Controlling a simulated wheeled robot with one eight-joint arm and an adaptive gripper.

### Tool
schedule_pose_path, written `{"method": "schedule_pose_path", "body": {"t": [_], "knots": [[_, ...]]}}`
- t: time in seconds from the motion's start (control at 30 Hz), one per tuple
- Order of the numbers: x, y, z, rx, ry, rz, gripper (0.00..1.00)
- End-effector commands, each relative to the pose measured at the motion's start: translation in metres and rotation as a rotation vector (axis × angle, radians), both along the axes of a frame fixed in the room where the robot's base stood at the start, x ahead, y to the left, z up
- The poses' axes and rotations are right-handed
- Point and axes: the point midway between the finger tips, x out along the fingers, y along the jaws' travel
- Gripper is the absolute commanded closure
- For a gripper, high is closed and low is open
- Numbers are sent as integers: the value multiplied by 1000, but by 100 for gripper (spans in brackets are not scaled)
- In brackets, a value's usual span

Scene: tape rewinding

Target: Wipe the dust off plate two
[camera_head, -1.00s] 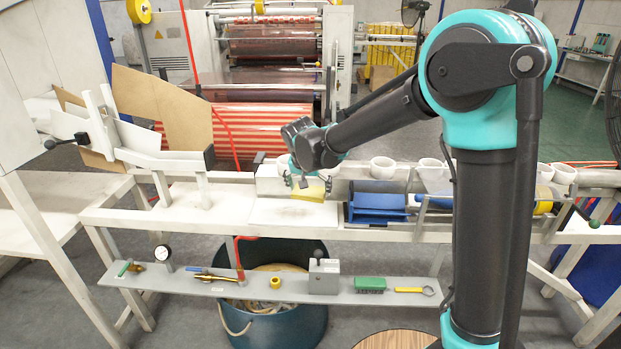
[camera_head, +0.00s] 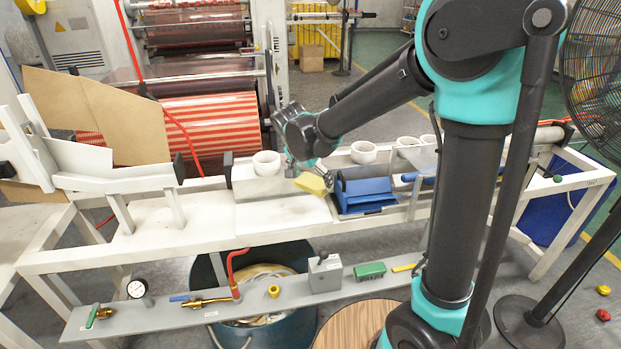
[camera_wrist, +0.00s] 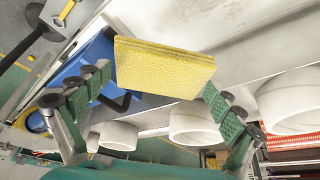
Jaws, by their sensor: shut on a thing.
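My gripper (camera_head: 308,172) is shut on a yellow sponge (camera_head: 311,184) and holds it tilted above the bench. In the wrist view the sponge (camera_wrist: 165,68) sits between the green-padded fingers. A flat white plate (camera_head: 283,214) lies on the bench, below and left of the sponge, apart from it. Another flat white plate (camera_head: 160,215) lies further left. No number shows on either, so I cannot tell which is plate two. No clear dust patch shows on either plate at this moment.
A blue box-like holder (camera_head: 362,195) stands just right of the sponge. A fan (camera_head: 597,85) stands at the right.

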Motion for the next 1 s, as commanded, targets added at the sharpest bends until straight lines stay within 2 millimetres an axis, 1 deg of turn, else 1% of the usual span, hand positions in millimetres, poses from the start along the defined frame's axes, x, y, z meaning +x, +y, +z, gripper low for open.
{"method": "schedule_pose_path", "body": {"t": [0.17,0.6,0.8,1.0], "knots": [[0,0,-9,0,0,-1,29],[1,0,-50,0,0,0,29],[0,0,-58,0,0,0,29],[0,0,-59,0,0,0,29]]}}
